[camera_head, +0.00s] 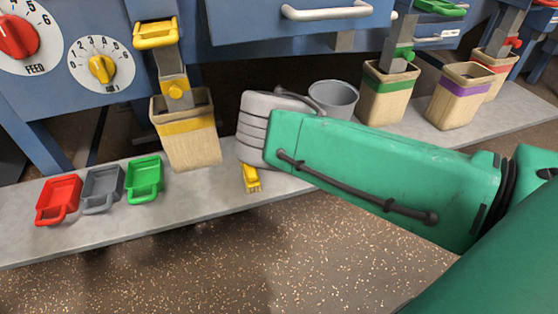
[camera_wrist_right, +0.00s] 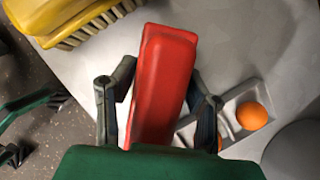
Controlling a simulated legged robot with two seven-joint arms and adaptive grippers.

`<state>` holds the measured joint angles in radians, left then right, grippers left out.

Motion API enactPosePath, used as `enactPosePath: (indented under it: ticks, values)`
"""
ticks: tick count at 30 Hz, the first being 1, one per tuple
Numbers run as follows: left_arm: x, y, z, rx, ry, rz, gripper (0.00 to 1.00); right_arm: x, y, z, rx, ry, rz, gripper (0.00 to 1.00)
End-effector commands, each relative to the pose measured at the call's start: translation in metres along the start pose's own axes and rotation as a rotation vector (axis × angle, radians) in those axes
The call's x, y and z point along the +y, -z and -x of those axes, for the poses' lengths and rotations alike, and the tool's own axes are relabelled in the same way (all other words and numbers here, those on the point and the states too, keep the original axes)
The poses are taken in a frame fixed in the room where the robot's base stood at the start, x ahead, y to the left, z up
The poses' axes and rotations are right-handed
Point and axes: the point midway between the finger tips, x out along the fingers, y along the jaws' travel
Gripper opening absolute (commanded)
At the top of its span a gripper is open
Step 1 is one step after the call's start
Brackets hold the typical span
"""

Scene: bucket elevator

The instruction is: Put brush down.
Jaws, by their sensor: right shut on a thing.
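A yellow brush (camera_head: 251,178) rests at the front edge of the grey ledge, just below my right gripper's wrist. In the wrist view its yellow body (camera_wrist_right: 60,12) and tan bristles show at the upper left, beside my right gripper and apart from its fingers. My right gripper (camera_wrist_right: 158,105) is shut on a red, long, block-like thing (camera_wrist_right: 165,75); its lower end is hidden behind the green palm. In the head view my right forearm hides the fingers and the red thing. My left gripper does not clearly show in either view.
Red (camera_head: 58,198), grey (camera_head: 103,186) and green (camera_head: 145,178) scoops stand on the ledge at left. A yellow-banded bin (camera_head: 186,145) and grey bucket (camera_head: 335,98) stand behind. A grey tray (camera_wrist_right: 188,129) with orange balls (camera_wrist_right: 252,116) lies right of the gripper.

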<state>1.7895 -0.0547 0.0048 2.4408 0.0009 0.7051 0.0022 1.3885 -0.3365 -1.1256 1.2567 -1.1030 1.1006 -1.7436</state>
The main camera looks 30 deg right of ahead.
Motion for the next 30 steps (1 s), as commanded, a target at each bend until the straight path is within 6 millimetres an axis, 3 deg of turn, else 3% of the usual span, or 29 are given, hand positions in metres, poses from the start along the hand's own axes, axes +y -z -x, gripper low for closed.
enactPosePath:
  ticks: [1, 2, 3, 12, 16, 30]
  values:
    - [0.0, 0.0, -0.001, 0.0, 0.0, 0.0, 0.34, 0.0, 0.001, -0.002, 0.0, -0.001, 0.0, 0.0]
    - [0.0, 0.0, -0.001, 0.0, 0.0, 0.0, 0.34, 0.0, 0.001, -0.002, 0.0, -0.001, 0.0, 0.51]
    - [0.0, 0.0, 0.0, 0.0, 0.0, 0.0, 0.34, 0.001, 0.0, -0.002, 0.001, 0.0, 0.0, 0.62]
    - [0.0, 0.0, 0.0, 0.0, 0.0, 0.0, 0.34, 0.0, 0.0, -0.001, 0.0, -0.001, 0.0, 0.62]
    - [0.0, 0.0, 0.005, 0.0, 0.0, 0.0, 0.34, 0.0, -0.001, 0.009, 0.0, 0.0, -0.002, 0.62]
    - [0.0, 0.002, 0.042, 0.0, 0.0, 0.0, 0.34, 0.0, -0.001, 0.102, 0.001, 0.0, -0.002, 0.62]
